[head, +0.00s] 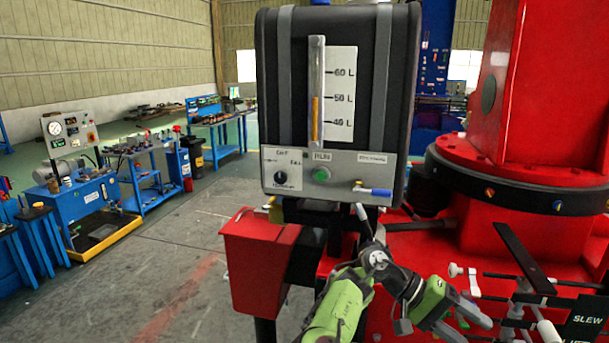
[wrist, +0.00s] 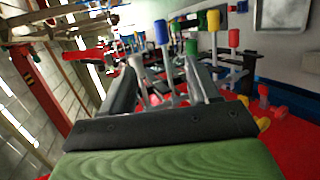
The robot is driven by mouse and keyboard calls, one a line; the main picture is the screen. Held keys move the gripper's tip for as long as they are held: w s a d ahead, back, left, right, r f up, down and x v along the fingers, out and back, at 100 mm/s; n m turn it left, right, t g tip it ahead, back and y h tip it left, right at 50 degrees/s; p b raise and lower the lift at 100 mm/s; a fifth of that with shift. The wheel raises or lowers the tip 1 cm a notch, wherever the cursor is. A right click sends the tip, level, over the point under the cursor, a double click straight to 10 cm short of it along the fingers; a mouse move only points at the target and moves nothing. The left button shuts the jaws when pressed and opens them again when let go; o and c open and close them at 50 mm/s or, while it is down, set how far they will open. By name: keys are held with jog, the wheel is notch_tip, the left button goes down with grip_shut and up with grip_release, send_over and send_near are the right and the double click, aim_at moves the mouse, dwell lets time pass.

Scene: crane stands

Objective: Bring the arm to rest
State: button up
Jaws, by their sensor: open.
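My arm, green and dark grey, is folded in the lower middle of the head view, in front of the red crane base (head: 410,245). In the wrist view my gripper (wrist: 161,85) has its two dark fingers spread apart, with nothing seen held between them. Beyond the fingers stand several levers with coloured knobs, among them a blue one (wrist: 161,31), a yellow one (wrist: 213,21) and a red one (wrist: 234,38). I cannot tell how close the fingertips are to them.
A black tank (head: 275,90) with a level gauge and a grey control panel (head: 330,178) stands directly above my arm. Levers and a SLEW sign (head: 588,322) are at the lower right. A red box (head: 258,262) is left of my arm. The floor (head: 180,260) farther left is clear.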

jog(key=s+d+f+t+y+b, duration=0.1)
jog(key=s+f+t+y+b, duration=0.2)
jog(key=s+y, duration=0.6)
jog(key=s+a+r+n+t+y, duration=0.1)
jog(key=s+a+n+t, duration=0.3)
jog(key=s+a+t, duration=0.5)
jog(key=s+a+y, duration=0.1)
jog(key=s+a, duration=0.3)
jog(key=a, duration=0.3)
jog(key=shift+s+r+n+y, duration=0.25)
jog(key=shift+r+n+y, duration=0.05)
jog(key=shift+n+y, duration=0.1)
jog(key=shift+s+a, duration=0.1)
